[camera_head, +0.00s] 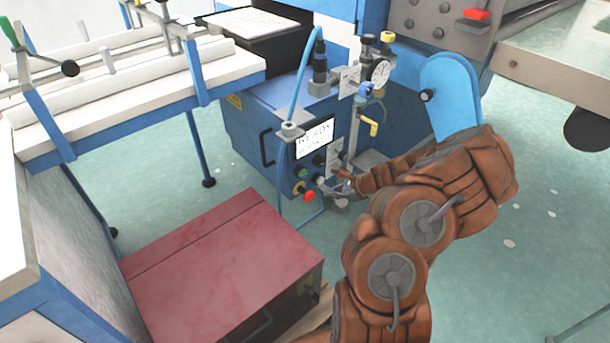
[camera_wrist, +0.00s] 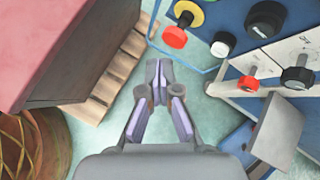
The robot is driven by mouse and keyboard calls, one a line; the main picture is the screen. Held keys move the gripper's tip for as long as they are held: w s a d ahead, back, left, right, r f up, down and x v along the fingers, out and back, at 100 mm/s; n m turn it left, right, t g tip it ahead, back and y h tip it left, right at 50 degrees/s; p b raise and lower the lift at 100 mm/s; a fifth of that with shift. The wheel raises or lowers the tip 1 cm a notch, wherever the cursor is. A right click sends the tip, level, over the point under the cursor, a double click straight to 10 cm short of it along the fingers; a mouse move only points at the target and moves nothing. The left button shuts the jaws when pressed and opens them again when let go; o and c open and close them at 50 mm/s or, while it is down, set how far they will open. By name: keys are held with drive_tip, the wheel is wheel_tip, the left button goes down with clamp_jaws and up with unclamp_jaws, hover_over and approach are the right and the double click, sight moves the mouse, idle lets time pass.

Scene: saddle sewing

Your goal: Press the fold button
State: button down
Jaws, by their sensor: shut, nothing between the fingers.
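In the wrist view I see the red button (camera_wrist: 174,37), a black knob with a white ring (camera_wrist: 222,44), a larger black knob (camera_wrist: 266,18), a small red button (camera_wrist: 248,83) and another black knob (camera_wrist: 297,78). I cannot tell which is the fold button; the labels are not readable. My gripper (camera_wrist: 158,78) is shut and empty, below and left of these controls, apparently apart from them. It is beside the panel in the head view (camera_head: 334,188).
A blue frame table (camera_head: 130,110) stands at left. Green floor is open at right.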

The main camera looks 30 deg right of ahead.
sight(302, 173)
drive_tip(key=w+a+b, duration=0.1)
drive_tip(key=w+b, duration=0.1)
drive_tip(key=w, duration=0.6)
drive_tip(key=shift+w+b, duration=0.35)
drive_tip(key=shift+w+a, duration=0.15)
drive_tip(key=shift+w, duration=0.05)
idle(1.2)
drive_tip(key=shift+w, duration=0.2)
